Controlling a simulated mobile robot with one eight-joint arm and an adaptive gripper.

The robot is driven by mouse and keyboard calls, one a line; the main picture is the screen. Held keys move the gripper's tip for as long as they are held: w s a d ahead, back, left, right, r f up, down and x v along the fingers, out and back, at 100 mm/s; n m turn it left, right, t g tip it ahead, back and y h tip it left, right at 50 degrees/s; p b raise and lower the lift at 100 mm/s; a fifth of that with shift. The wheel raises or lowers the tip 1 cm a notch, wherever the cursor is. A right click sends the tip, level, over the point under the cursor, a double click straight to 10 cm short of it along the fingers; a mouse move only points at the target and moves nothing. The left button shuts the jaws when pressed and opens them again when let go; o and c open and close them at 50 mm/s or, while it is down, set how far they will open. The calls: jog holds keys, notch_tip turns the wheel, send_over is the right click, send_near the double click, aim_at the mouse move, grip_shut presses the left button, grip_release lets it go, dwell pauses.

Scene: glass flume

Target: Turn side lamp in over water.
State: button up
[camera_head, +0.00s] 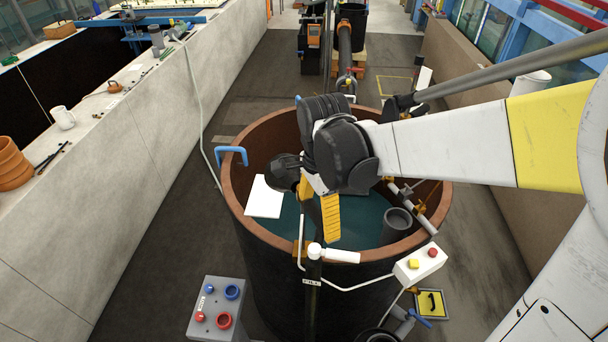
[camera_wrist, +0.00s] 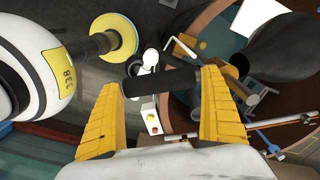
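A black cone-like head, apparently the side lamp (camera_head: 283,173), hangs over the left rear of the round tank (camera_head: 236,190), beside a white sheet. In the wrist view its likely match is a large dark cone (camera_wrist: 265,48) at upper right. A black upright post (camera_head: 312,285) stands at the tank's near rim. My gripper (camera_head: 322,215) is over the near part of the tank, with yellow fingers pointing down. In the wrist view my gripper (camera_wrist: 160,82) has its fingers wide apart. A short dark bar (camera_wrist: 158,83) spans the gap; contact is unclear. The lamp's joint is hidden.
Dark water and a grey cylinder (camera_head: 396,225) show inside the tank. A white button box (camera_head: 420,263) sits at the near right rim. A grey control box (camera_head: 217,308) stands at the front left. A long pale wall (camera_head: 110,190) runs along the left.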

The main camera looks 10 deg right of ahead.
jog(key=shift+r, duration=0.1)
notch_tip(320, 180, up, 12)
dwell(0.6)
jog(key=s+d+f+n+t+b, duration=0.1)
jog(key=s+d+f+n+t, duration=0.25)
jog(key=n, duration=0.45)
jog(key=s+d+f+n+t, duration=0.2)
jog(key=s+n+t, duration=0.25)
jog(key=n, duration=0.35)
notch_tip(320, 180, down, 30)
jog(key=b, duration=3)
jog(key=shift+s+g, duration=0.15)
jog(key=shift+g, duration=0.25)
